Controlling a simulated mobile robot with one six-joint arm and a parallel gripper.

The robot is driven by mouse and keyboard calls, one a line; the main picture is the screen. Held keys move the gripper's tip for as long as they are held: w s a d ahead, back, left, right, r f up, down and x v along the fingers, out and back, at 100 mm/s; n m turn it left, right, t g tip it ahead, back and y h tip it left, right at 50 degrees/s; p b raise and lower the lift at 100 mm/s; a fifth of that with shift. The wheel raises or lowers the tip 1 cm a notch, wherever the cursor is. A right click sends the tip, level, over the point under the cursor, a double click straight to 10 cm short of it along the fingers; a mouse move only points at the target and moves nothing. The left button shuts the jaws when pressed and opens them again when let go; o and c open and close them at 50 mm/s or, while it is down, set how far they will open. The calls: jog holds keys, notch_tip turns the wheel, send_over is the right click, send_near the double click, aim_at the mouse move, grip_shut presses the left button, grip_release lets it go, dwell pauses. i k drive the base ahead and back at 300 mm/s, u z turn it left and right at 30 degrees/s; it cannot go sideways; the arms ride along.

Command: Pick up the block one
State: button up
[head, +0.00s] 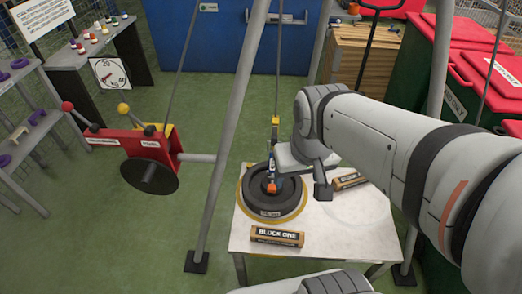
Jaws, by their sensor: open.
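Block one (277,236) is a brown bar with a dark label reading "BLOCK ONE". It lies flat at the front left of the white table (336,246), in front of a round black weight (262,212). My gripper (303,187) is open above the middle of the table, behind and to the right of block one and apart from it. One dark finger shows clearly; the other is hard to make out beside the hanging hook. A second, similar bar (351,180) lies at the back right of the table, partly hidden by my gripper.
A cable (276,80) hangs down to a hook with an orange tip (272,187) over the weight. Grey frame legs (228,130) stand to the left and right of the table. A red winch box (150,145) is at left. Red-lidded green bins (470,75) stand at right.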

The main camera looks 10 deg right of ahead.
aim_at(259, 233)
jog(key=u, duration=0.05)
jog(key=k, duration=0.35)
jog(key=z, duration=1.4)
jog(key=k, duration=0.95)
jog(key=u, duration=0.8)
jog(key=i, duration=1)
jog(key=u, duration=0.05)
